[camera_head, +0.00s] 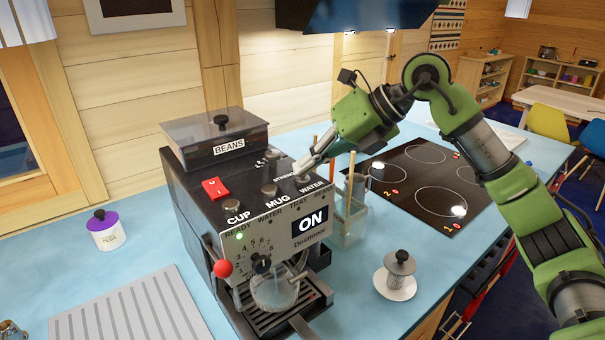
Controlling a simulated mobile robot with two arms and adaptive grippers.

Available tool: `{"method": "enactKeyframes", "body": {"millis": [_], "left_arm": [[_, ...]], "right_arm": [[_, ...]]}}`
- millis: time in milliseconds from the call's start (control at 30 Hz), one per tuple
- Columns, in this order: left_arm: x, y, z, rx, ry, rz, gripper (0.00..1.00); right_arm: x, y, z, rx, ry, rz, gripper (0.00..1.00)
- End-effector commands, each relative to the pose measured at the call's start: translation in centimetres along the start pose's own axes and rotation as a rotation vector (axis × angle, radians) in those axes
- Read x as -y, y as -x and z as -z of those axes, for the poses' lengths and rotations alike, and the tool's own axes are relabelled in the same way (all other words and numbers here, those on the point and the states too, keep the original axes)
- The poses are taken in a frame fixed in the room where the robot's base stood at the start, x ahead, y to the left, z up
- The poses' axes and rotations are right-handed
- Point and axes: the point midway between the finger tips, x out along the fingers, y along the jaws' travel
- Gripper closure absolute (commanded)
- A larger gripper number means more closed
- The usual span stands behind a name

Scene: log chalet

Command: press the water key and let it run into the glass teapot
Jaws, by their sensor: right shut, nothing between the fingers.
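The coffee machine (190,190) stands on the blue counter, with an ON display and a lit green light. On its top front edge are keys marked CUP, MUG and WATER. My right gripper (303,168) is shut and empty, its fingertips at the water key (303,179). The fingertips partly cover the key, and I cannot tell whether it is pressed down. The glass teapot (272,293) stands on the drip tray under the spout. I cannot make out any water in it. My left gripper is not in view.
A glass container with wooden sticks (347,222) stands right of the machine, below my right arm. A purple-lidded jar (105,230) and a ridged grey mat (130,315) are left.

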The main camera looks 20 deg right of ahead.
Motion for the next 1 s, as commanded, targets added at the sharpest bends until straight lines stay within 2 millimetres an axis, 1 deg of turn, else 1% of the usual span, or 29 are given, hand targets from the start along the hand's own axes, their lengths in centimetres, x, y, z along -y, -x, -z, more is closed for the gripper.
{"method": "enactKeyframes", "body": {"millis": [33,233,667,767,1000], "left_arm": [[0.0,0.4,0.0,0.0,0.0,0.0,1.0],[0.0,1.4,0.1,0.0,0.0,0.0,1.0],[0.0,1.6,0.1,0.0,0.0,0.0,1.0],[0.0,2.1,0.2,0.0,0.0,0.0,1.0],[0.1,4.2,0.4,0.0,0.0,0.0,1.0]], "right_arm": [[-0.2,0.3,-0.2,-0.001,0.0,0.001,1.0],[-0.8,1.2,-0.9,0.0,0.0,0.001,1.0],[-1.0,1.4,-1.0,0.0,0.0,0.0,1.0],[-1.3,1.8,-1.3,0.001,0.0,0.0,1.0],[-2.5,3.5,-2.6,0.0,-0.001,0.0,1.0]]}}
